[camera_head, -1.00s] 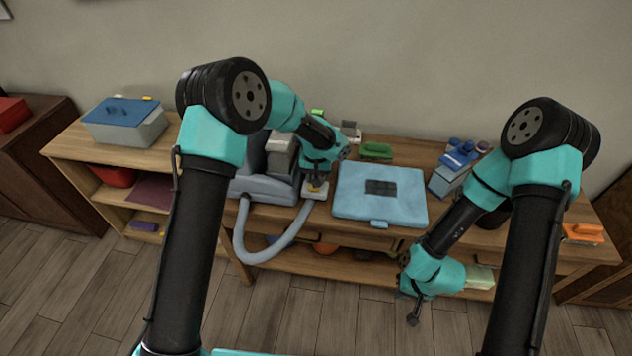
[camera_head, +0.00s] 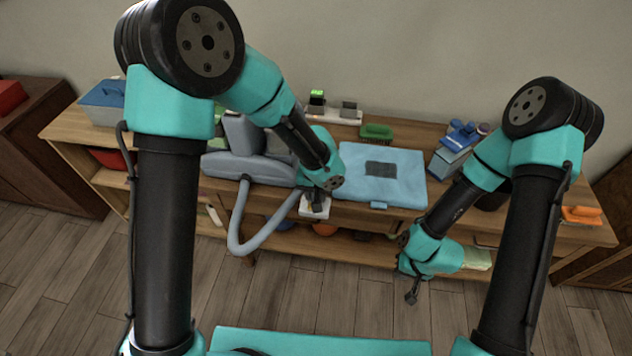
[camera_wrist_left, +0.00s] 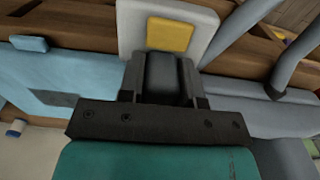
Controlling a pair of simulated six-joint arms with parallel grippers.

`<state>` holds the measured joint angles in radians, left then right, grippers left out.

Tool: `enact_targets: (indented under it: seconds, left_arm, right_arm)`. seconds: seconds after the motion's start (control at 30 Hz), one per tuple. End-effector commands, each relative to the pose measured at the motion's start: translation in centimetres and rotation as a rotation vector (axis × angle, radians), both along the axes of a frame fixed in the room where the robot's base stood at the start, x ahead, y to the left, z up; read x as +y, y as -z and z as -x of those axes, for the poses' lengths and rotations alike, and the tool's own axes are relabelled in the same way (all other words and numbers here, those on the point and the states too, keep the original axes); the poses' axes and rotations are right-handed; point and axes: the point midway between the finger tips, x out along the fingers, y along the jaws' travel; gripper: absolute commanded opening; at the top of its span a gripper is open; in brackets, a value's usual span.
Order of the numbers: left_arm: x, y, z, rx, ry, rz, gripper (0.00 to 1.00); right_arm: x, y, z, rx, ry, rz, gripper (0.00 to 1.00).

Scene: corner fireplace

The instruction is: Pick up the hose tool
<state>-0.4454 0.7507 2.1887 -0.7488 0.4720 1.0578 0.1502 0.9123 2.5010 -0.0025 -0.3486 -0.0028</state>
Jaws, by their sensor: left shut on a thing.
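The hose tool (camera_head: 309,211) is a pale grey-white block at the end of a grey hose (camera_head: 239,224). In the left wrist view the tool (camera_wrist_left: 133,30) shows a yellow patch and a dark grip part. My left gripper (camera_head: 317,203) is shut on that grip part; its fingers (camera_wrist_left: 165,85) flank it in the left wrist view. The tool shows in front of the table's front edge. The hose runs from the grey machine (camera_head: 245,166) and loops down in front of the table. My right gripper (camera_head: 412,297) points down, apart from everything; its jaws are too small to judge.
A light blue case (camera_head: 400,170) lies flat on the wooden table, right of the tool. A green brush (camera_head: 377,131), a blue-topped box (camera_head: 450,160) and an orange item (camera_head: 581,215) are farther right. A lidded bin (camera_head: 101,103) stands left. Floor in front is clear.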

Motion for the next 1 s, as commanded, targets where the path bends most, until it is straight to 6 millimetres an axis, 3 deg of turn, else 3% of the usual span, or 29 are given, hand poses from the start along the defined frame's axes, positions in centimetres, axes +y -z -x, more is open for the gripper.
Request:
enact_targets:
  seconds: [0.53,0.57,0.8,1.0]
  left_arm:
    - [-0.02,-0.07,0.48,0.0,-0.001,0.0,0.02]
    - [-0.02,-0.07,0.48,0.0,-0.001,0.0,0.31]
    - [-0.02,-0.06,0.47,0.0,-0.001,0.0,0.1]
    - [0.12,-0.09,0.45,0.0,-0.005,0.0,0.1]
  right_arm:
    - [0.0,0.0,0.0,0.0,0.0,0.0,0.0]
    - [0.0,0.0,0.0,0.0,0.0,0.0,0.0]
    - [0.0,0.0,0.0,0.0,0.0,0.0,0.0]
    - [0.0,0.0,0.0,0.0,0.0,0.0,0.0]
